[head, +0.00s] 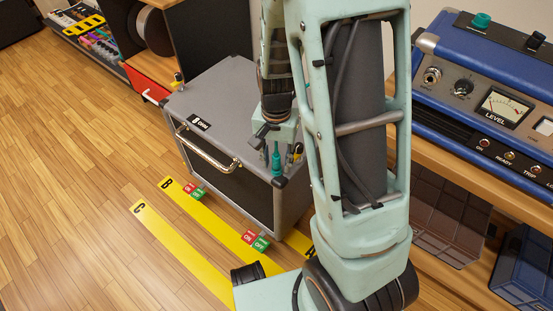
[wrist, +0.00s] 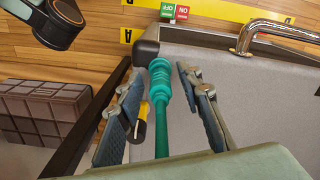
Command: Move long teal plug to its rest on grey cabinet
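The long teal plug (head: 276,158) is at the near corner of the grey cabinet (head: 225,85), above its dark corner cap. In the wrist view the plug (wrist: 160,85) has a thick ribbed end and a thin shaft running toward my palm. My gripper (wrist: 161,78) is open, with one finger on each side of the plug and a visible gap on both sides. In the head view my gripper (head: 276,150) points down over this corner. I cannot tell whether the plug touches the cabinet top (wrist: 240,75), and no separate rest is clear to see.
A small yellow-and-black piece (wrist: 142,125) is beside my left finger in the wrist view. The cabinet has a metal handle (head: 205,150). A blue amp (head: 490,85) with a teal knob (head: 481,20) stands on a wooden shelf at right. Yellow floor strips (head: 215,220) and open floor lie at left.

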